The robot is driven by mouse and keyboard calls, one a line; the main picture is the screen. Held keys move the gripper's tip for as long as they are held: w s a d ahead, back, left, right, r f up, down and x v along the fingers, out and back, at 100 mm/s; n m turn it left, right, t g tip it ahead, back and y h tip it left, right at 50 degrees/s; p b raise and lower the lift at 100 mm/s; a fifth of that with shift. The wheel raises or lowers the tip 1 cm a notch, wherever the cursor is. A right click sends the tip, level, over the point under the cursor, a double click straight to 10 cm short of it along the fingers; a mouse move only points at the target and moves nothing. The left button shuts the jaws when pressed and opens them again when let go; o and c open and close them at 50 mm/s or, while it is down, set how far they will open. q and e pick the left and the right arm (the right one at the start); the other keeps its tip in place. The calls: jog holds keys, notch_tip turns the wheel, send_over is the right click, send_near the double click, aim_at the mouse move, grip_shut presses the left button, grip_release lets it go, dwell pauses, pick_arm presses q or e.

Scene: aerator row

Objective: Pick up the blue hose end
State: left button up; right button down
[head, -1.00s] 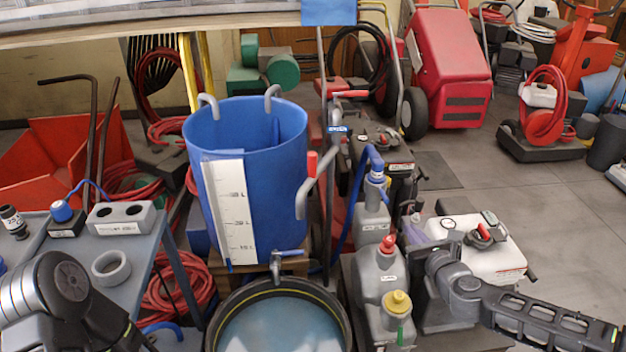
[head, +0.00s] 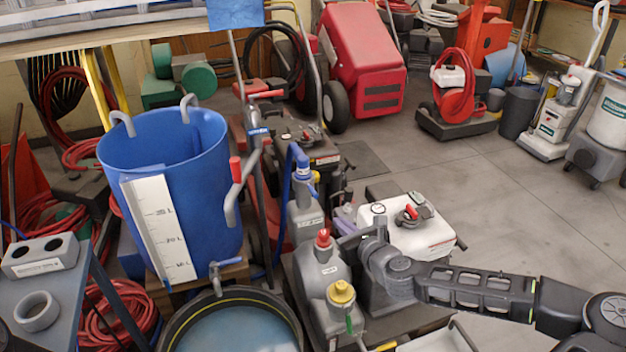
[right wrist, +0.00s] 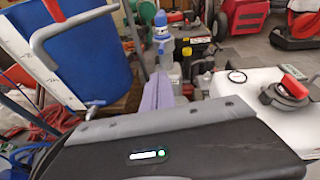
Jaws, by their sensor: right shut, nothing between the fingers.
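The blue hose end (head: 300,160) curves down onto the top of a grey bottle-shaped fitting (head: 305,215), right of the big blue bucket, in the head view. In the right wrist view the blue end (right wrist: 161,32) stands upright just beyond the fingers. My right gripper (head: 346,214) is shut and empty, right of the hose end and apparently nearer the camera. Its lavender fingers (right wrist: 158,92) point toward the hose end in the right wrist view, with a gap I cannot judge. My left gripper is out of view.
A blue bucket (head: 165,165) stands left of the hose. Grey jugs with red (head: 323,238) and yellow caps stand in front. A white tank (head: 415,230) sits close right of my gripper. A round tub (head: 232,325) is at the bottom. Open floor lies to the right.

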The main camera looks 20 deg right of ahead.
jog(key=s+a+f+n+g+y+p, duration=0.25)
jog(key=a+n, duration=0.25)
jog(key=a, duration=0.3)
jog(key=s+a+f+n+g+y+p, duration=0.1)
jog(key=s+a+f+n+g+p, duration=0.2)
jog(key=a, duration=0.5)
jog(key=s+a+f+n+g+y+p, duration=0.1)
jog(key=s+a+f+n+y, duration=0.2)
jog(key=a+n, duration=0.4)
jog(key=s+a+f+n+g+p, duration=0.4)
jog(key=s+a+n, duration=0.3)
jog(key=s, duration=0.5)
jog(key=s+d+f+n+g+h+p, duration=0.2)
jog(key=s+d+n, duration=0.3)
jog(key=s+n, duration=0.5)
jog(key=shift+s+n+g+h+p, duration=0.4)
jog(key=shift+s+g+h+p, duration=0.15)
jog(key=shift+g+p, duration=0.15)
